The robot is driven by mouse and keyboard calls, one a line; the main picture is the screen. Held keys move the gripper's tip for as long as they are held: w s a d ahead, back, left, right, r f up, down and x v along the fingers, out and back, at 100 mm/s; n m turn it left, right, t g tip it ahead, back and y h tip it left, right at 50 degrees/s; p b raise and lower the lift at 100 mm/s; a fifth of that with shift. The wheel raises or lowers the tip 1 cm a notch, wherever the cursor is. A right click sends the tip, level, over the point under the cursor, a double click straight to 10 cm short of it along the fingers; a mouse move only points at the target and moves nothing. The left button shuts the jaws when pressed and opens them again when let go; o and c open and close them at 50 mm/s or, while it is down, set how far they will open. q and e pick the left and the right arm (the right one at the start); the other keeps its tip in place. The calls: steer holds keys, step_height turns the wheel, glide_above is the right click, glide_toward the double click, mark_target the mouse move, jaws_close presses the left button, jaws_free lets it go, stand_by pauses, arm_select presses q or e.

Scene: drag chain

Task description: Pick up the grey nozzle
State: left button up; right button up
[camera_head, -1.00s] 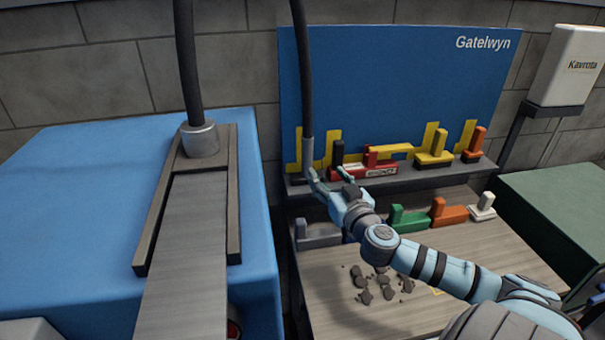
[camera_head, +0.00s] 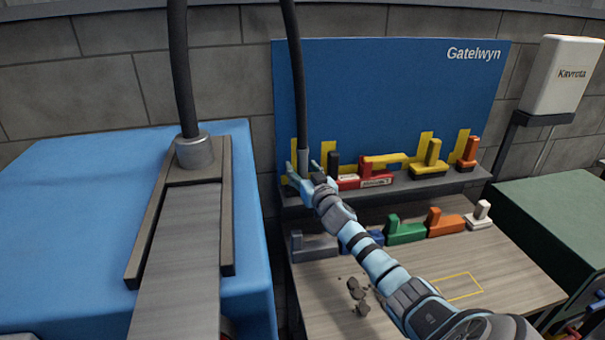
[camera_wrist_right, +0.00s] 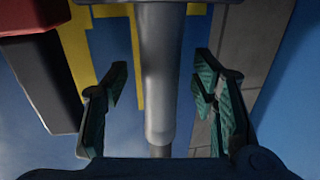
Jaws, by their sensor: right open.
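The grey nozzle (camera_head: 303,160) is a slim grey tube at the end of a dark hanging hose, in front of the blue backboard's left edge. My right gripper (camera_head: 310,170) is open around it, one finger on each side. In the right wrist view the nozzle (camera_wrist_right: 160,70) runs upright between the two teal fingers of my right gripper (camera_wrist_right: 160,88), with a visible gap on both sides. Its lower end in the head view is hidden by the gripper. My left gripper is not in view.
A shelf (camera_head: 400,187) behind the gripper bears red, yellow and orange blocks. More coloured blocks, such as a green one (camera_head: 404,231), stand on the wooden table (camera_head: 500,260) below. Dark crumbs (camera_head: 357,295) lie there. A blue machine (camera_head: 75,230) is at the left.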

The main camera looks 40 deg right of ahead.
steer(key=shift+w+d+f, duration=0.1)
steer(key=shift+w, duration=0.2)
steer(key=shift+s, duration=0.1)
jaws_close()
